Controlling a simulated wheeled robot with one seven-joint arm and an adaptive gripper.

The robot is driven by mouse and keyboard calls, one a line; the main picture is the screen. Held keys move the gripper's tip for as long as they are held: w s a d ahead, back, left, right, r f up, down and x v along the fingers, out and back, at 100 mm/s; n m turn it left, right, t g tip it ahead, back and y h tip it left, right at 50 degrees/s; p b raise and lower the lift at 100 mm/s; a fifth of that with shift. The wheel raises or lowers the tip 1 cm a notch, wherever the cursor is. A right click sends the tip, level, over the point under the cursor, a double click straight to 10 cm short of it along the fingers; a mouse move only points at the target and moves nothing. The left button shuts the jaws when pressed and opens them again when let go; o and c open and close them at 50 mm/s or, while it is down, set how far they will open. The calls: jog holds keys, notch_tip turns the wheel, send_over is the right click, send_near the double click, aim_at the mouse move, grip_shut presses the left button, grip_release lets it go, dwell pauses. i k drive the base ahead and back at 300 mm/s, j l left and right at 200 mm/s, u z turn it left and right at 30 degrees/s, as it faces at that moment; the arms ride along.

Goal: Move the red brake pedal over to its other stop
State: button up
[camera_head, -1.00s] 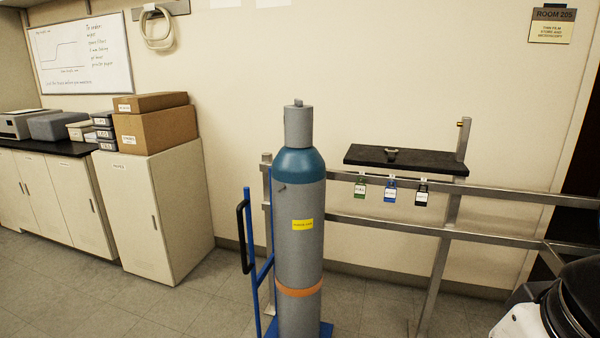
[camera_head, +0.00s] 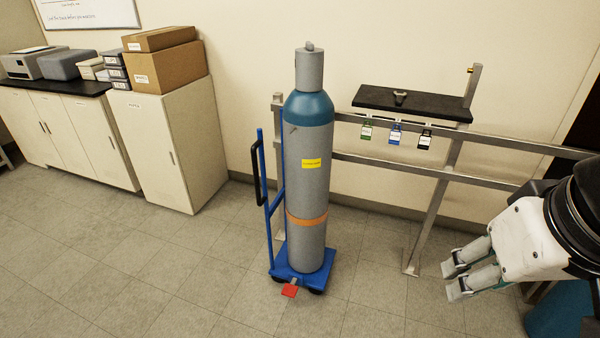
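The red brake pedal (camera_head: 290,291) is a small flat plate low at the front edge of the blue cart base (camera_head: 309,278), just above the floor. The cart carries a tall grey gas cylinder (camera_head: 309,190) with a teal shoulder, a yellow label and an orange strap. My gripper (camera_head: 455,281) is at the right side of the view, well to the right of the pedal and apart from it. Its two fingers are spread with a gap between them, and nothing shows in it.
A metal rail (camera_head: 440,169) with a black shelf (camera_head: 410,103) and hanging tags stands behind the cart. White cabinets (camera_head: 172,145) with boxes stand at the left. The tiled floor (camera_head: 190,290) in front and left of the cart is clear. A blue cylindrical object (camera_head: 553,315) shows under my arm.

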aim_at(290, 290)
jog(key=u, duration=0.45)
jog(key=i+j, duration=0.15)
jog(key=i, duration=0.6)
jog(key=l+u, duration=0.1)
jog(key=l, duration=0.3)
jog(key=k+l+u, duration=0.2)
jog(key=l, duration=0.2)
jog(key=k+l+u, duration=0.15)
jog(key=l, duration=0.25)
jog(key=k, duration=0.1)
